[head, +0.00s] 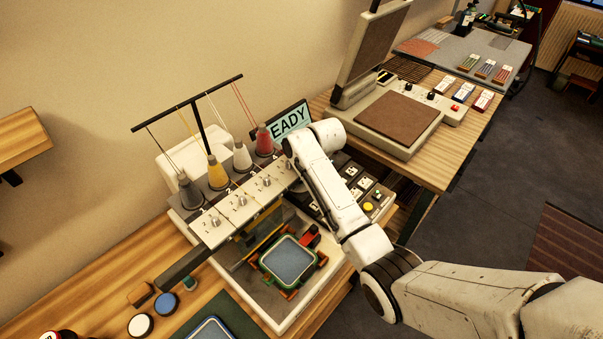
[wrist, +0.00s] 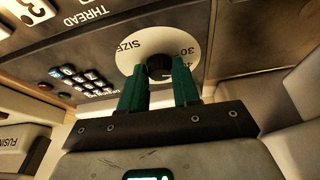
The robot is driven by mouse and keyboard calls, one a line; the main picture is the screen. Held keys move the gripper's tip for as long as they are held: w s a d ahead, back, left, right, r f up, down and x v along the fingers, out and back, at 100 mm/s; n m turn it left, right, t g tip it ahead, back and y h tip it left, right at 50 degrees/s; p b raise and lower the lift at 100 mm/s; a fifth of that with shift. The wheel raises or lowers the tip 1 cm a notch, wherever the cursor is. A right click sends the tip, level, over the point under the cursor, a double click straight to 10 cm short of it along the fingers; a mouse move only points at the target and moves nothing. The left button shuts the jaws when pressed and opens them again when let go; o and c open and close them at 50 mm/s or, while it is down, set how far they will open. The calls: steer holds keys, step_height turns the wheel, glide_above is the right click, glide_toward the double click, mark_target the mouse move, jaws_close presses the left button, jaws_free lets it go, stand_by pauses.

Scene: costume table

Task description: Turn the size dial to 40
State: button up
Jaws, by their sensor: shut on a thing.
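The size dial is a black knob (wrist: 159,66) on a round white plate (wrist: 142,50) in the wrist view. The plate reads SIZE, with 30 near its right side and a partly hidden number below it. I cannot make out the knob's pointer. My gripper (wrist: 158,78) has two green fingers, one on each side of the knob, shut on it. In the head view the arm reaches the embroidery machine (head: 222,222), and its bent end hides the gripper and dial.
A THREAD label and number plate (wrist: 40,8) and a keypad (wrist: 85,75) lie left of the dial. The head view shows a READY screen (head: 290,122), thread cones, a hoop (head: 288,262) and a heat press (head: 400,118). Loose round pieces lie on the wooden table at front left.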

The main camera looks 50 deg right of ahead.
stand_by(0.4)
steer(key=o, duration=1)
steer(key=shift+o, duration=0.2)
steer(key=shift+r, duration=0.1)
steer(key=shift+s+r+b, duration=0.1)
steer(key=shift+r+b, duration=0.15)
steer(key=shift+b, duration=0.1)
steer(key=s, duration=0.4)
steer(key=s+b, duration=0.1)
steer(key=s, duration=0.3)
steer(key=s+b, duration=0.1)
steer(key=s, duration=0.3)
steer(key=shift+s+a+r, duration=0.1)
steer(key=shift+a+r, duration=0.1)
steer(key=shift+a, duration=0.1)
